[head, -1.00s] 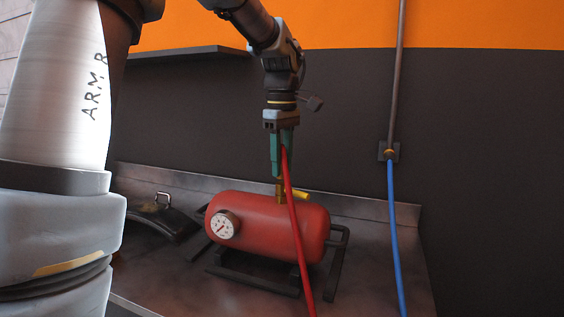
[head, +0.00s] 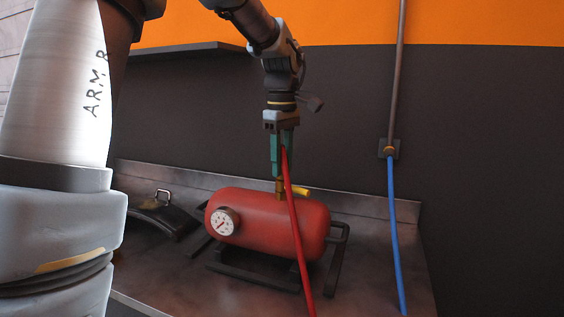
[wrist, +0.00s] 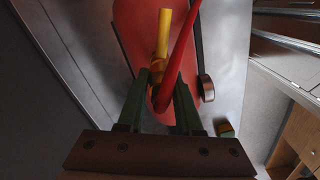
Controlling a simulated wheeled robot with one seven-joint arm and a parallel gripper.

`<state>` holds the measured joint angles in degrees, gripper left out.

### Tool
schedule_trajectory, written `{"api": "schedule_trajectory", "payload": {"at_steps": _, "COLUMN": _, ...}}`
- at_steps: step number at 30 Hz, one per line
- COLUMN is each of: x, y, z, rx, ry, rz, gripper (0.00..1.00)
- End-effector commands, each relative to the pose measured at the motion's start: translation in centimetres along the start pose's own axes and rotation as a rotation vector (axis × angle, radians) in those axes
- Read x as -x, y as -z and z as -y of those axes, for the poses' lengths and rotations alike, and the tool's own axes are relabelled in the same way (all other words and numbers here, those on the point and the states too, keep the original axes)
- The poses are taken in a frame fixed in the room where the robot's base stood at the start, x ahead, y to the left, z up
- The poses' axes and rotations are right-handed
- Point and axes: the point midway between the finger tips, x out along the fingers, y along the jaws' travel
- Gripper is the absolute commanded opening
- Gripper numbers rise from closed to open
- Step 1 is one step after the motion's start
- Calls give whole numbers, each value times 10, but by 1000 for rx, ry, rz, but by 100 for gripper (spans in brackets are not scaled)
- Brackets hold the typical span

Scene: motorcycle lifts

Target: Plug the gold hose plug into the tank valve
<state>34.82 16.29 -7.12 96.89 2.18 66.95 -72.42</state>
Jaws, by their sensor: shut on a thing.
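The red tank (head: 262,222) lies on its side in a black frame on the bench, with a white gauge (head: 223,221) on its left end. The brass tank valve (head: 281,187) with a yellow handle (head: 300,191) stands on its top; the handle also shows in the wrist view (wrist: 163,32). My gripper (head: 282,172), with green fingers, points down right above the valve. It is shut on the hose end, from which the red hose (head: 293,215) hangs down in front of the tank. The gold plug is hidden between the fingers, so I cannot tell whether it touches or sits in the valve.
A blue hose (head: 393,230) hangs from a brass wall fitting (head: 390,151) at right. A dark object with a metal loop (head: 160,213) lies on the bench (head: 380,255) left of the tank. A dark shelf (head: 190,55) is on the wall behind.

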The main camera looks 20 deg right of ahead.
Motion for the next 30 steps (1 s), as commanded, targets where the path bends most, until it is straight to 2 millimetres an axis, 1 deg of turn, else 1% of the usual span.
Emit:
{"api": "schedule_trajectory", "payload": {"at_steps": 4, "x": -3, "y": 0, "z": 0, "rx": 0, "ry": 0, "rz": 0, "gripper": 0}}
{"api": "schedule_trajectory", "payload": {"at_steps": 5, "x": -3, "y": 0, "z": 0, "rx": 0, "ry": -1, "rz": 0, "gripper": 37}}
{"api": "schedule_trajectory", "payload": {"at_steps": 13, "x": -2, "y": 0, "z": 0, "rx": 0, "ry": 0, "rz": 0, "gripper": 68}}
{"api": "schedule_trajectory", "payload": {"at_steps": 14, "x": -2, "y": 0, "z": 0, "rx": 0, "ry": 0, "rz": 0, "gripper": 69}}
{"api": "schedule_trajectory", "payload": {"at_steps": 20, "x": -2, "y": 0, "z": 0, "rx": 0, "ry": 0, "rz": 0, "gripper": 69}}
{"api": "schedule_trajectory", "payload": {"at_steps": 23, "x": 1, "y": 0, "z": 0, "rx": 0, "ry": 0, "rz": 0, "gripper": 69}}
{"api": "schedule_trajectory", "payload": {"at_steps": 26, "x": 11, "y": 0, "z": -1, "rx": 0, "ry": -4, "rz": -1, "gripper": 69}}
{"api": "schedule_trajectory", "payload": {"at_steps": 30, "x": 37, "y": 0, "z": -1, "rx": 0, "ry": -5, "rz": -2, "gripper": 69}}
